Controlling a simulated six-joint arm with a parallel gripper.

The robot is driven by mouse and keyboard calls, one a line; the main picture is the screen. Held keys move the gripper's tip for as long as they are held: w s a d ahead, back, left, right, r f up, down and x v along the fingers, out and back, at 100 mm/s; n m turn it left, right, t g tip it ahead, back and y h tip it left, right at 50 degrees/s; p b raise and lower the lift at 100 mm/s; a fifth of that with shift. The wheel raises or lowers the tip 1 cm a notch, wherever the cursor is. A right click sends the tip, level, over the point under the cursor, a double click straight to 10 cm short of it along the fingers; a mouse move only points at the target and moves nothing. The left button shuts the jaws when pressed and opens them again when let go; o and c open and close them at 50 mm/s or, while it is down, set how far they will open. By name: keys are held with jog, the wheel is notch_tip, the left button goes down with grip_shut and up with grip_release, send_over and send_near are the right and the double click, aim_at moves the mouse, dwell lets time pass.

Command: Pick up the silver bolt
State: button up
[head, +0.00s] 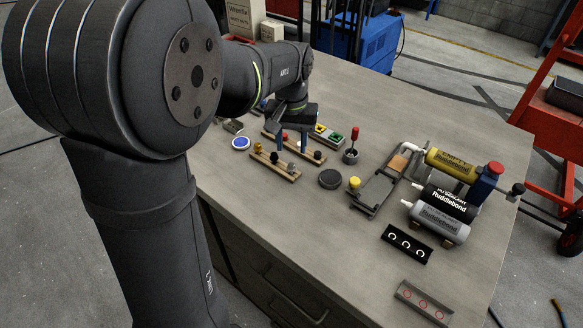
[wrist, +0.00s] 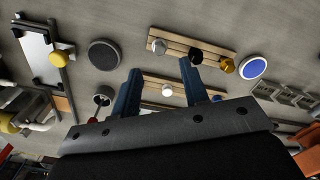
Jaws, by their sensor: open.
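The silver bolt (head: 291,168) stands at the right end of the front wooden rack (head: 280,172), beside a black bolt (head: 274,158) and a gold bolt (head: 258,147). In the wrist view the silver bolt (wrist: 159,46) is at the left end of the upper rack, just beyond the fingertips. My gripper (wrist: 161,72) is open and empty, with blue fingers apart. In the head view my gripper (head: 291,150) hangs over the racks, behind the silver bolt.
A second rack (wrist: 190,88) behind holds a pale bolt (wrist: 167,90) between the fingers. A dark round puck (head: 330,179) lies right of the front rack. A blue-and-white button (head: 241,143) is to its left. A metal fixture (head: 374,192) and cartridges (head: 440,222) stand further right.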

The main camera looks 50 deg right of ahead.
aim_at(291, 164)
notch_tip(291, 164, down, 8)
jog(key=shift+r, duration=0.2)
dwell(0.3)
grip_shut()
